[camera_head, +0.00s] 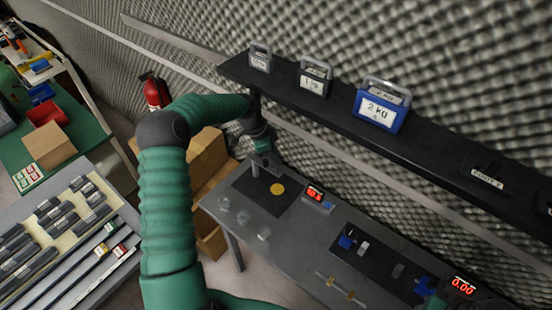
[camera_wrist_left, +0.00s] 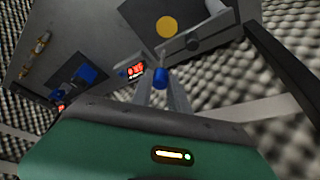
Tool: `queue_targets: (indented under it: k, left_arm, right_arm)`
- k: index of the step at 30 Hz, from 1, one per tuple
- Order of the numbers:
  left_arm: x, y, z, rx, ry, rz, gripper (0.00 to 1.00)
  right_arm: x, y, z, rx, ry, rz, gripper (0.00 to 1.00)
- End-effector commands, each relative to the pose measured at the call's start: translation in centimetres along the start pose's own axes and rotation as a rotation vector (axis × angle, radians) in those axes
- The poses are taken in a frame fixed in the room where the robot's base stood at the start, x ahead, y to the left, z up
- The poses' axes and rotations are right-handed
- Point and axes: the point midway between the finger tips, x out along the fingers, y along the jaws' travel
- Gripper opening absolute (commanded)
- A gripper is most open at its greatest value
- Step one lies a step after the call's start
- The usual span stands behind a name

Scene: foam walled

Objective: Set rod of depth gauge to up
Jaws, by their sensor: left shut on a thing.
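What looks like the depth gauge stands at the far end of the grey table, at the dark mat with a yellow disc (camera_head: 277,189); the disc also shows in the wrist view (camera_wrist_left: 167,27). My left gripper (camera_head: 264,160) reaches down there, and its fingers are shut on a small blue knob (camera_wrist_left: 160,78), seen in the wrist view. Grey parts of the gauge (camera_wrist_left: 207,42) show beyond the fingers. The arm and gripper hide much of the gauge in the head view, and I cannot tell the rod's height. My right gripper is out of view.
A red digital display (camera_head: 316,194) sits beside the mat. A black shelf (camera_head: 330,110) with several weights, including a blue 2 KG one (camera_head: 381,106), runs above the table along the foam wall. Clear round pieces (camera_head: 243,217) lie at the table's left edge.

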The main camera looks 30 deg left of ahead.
Motion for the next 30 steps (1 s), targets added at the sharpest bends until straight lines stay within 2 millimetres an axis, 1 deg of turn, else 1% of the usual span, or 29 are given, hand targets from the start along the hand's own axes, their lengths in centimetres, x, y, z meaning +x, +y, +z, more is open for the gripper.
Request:
queue_targets:
  k: [3,4,9,17,20,23,30]
  left_arm:
    - [-0.3,-0.3,-0.2,0.002,0.004,-0.011,0.0]
    - [-0.4,-0.3,-0.2,0.002,0.004,-0.012,0.22]
    - [-0.3,-0.3,-0.2,0.001,0.004,-0.01,0.43]
    - [-0.1,-0.2,-0.1,0.001,0.002,-0.007,0.43]
    - [-0.7,-0.3,-0.1,0.001,0.002,-0.009,0.43]
    - [-2.4,-0.4,0.1,0.001,0.002,-0.012,0.43]
    - [-8.6,-0.3,0.1,0.0,0.003,-0.013,0.43]
  right_arm:
    - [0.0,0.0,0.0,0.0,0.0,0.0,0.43]
    - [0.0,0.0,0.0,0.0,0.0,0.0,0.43]
    - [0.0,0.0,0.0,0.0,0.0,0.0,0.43]
    - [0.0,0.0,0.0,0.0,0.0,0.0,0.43]
    - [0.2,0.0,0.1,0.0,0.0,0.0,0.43]
    - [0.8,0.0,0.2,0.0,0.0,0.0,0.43]
    - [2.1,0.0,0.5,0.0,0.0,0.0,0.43]
